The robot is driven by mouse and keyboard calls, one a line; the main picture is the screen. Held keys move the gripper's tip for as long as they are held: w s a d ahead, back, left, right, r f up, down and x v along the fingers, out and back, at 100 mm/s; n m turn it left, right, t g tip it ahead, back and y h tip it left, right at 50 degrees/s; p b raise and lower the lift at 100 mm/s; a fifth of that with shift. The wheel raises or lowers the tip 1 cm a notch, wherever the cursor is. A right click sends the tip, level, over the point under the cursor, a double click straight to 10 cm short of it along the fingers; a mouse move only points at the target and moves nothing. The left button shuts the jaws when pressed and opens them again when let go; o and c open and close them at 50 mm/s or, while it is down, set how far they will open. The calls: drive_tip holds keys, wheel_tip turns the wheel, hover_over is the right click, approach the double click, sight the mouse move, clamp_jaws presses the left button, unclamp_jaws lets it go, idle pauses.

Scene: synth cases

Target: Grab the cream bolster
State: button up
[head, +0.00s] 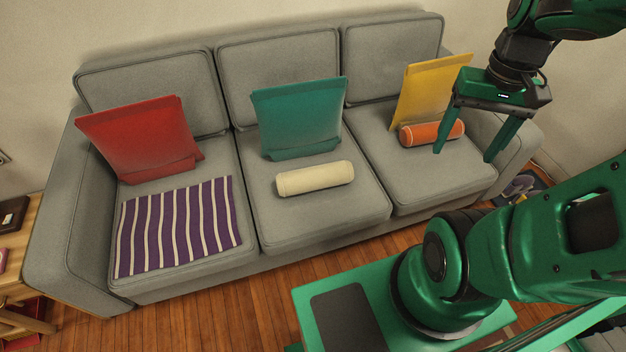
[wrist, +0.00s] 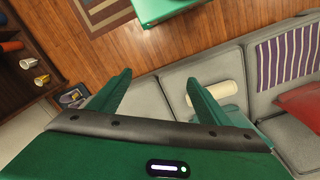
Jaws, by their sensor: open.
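The cream bolster (head: 315,178) lies on the middle seat of the grey sofa (head: 300,228), in front of the teal cushion (head: 299,118). It also shows in the wrist view (wrist: 212,91), beyond my fingers and partly hidden by the right one. My gripper (head: 462,156) is open and empty, with its fingers pointing down. It is above the right seat, near the orange bolster (head: 432,133), well to the right of the cream bolster. In the wrist view my gripper's fingers (wrist: 158,95) are spread apart with nothing between them.
A yellow cushion (head: 428,88) stands behind the orange bolster. A red cushion (head: 142,137) and a purple striped cloth (head: 178,226) are on the left seat. A wooden side table (head: 22,232) stands at the left. The wrist view shows a shelf with cups (wrist: 28,62).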

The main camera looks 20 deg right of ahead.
drive_tip(key=w+f+y, duration=0.1)
drive_tip(key=w+f, duration=0.7)
drive_tip(key=w, duration=0.3)
drive_tip(key=m+t+y, duration=0.2)
drive_tip(key=y, duration=0.3)
approach(323, 178)
drive_tip(key=s+d+r, duration=0.6)
drive_tip(key=s+r, duration=0.2)
drive_tip(key=r, duration=0.2)
drive_tip(key=w+a+f+m+t+y, duration=0.2)
drive_tip(key=w+a+f+m+t, duration=0.1)
drive_tip(key=f, duration=0.4)
drive_tip(key=w+a+f+m+t+y, duration=0.1)
drive_tip(key=w+a+f+m+t, duration=0.15)
drive_tip(key=f, duration=0.45)
drive_tip(key=shift+m, duration=0.45)
drive_tip(key=x, duration=1)
drive_tip(key=shift+s+a+f, duration=0.15)
drive_tip(key=shift+a+f, duration=0.05)
drive_tip(key=shift+a, duration=0.05)
drive_tip(key=shift+c, duration=0.7)
drive_tip(key=c, duration=0.7)
